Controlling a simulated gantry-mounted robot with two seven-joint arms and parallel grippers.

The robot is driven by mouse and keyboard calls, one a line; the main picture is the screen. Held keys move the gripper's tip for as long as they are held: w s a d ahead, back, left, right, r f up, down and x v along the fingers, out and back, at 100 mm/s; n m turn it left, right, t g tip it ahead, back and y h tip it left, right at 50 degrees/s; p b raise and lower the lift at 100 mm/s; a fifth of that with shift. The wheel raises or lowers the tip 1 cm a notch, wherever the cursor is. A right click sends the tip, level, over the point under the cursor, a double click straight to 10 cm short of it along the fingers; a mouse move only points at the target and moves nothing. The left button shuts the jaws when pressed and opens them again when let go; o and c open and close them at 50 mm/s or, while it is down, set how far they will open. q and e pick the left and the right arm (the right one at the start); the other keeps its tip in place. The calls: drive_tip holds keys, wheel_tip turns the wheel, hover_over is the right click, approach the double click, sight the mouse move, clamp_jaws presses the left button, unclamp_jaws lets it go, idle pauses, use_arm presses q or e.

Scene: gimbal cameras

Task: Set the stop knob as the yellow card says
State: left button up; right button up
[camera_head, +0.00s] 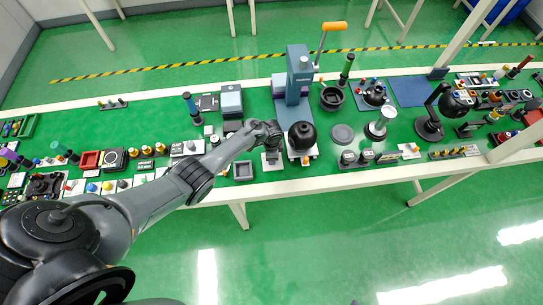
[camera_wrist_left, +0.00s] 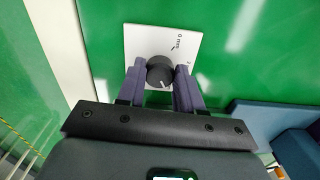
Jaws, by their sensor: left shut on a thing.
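The stop knob (camera_wrist_left: 160,72) is black and round, with a white pointer line, on a white plate (camera_wrist_left: 143,35) with printed marks. One mark reads "0 mm"; another at the right edge is partly cut off by my finger. The pointer faces the lower side in the wrist view, away from the "0 mm" mark. My left gripper (camera_wrist_left: 160,80) has a finger on each side of the knob and is shut on it. In the head view my left gripper (camera_head: 271,150) is over the white plate (camera_head: 271,168), hiding the knob. I cannot pick out the yellow card. My right gripper is not in view.
A grey-blue press (camera_head: 297,85) with an orange-ended lever (camera_head: 334,26) stands behind. A black ball-shaped part (camera_head: 301,135) is close right of my gripper. A grey square tray (camera_head: 243,171) is close left. Many small fixtures line the long green table.

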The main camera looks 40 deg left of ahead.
use_arm(q)
drive_tip(key=o, duration=1)
drive_tip(key=shift+o, duration=0.2)
wheel_tip(320, 180, up, 11)
drive_tip(key=p, duration=0.4)
drive_tip(key=shift+f, duration=0.15)
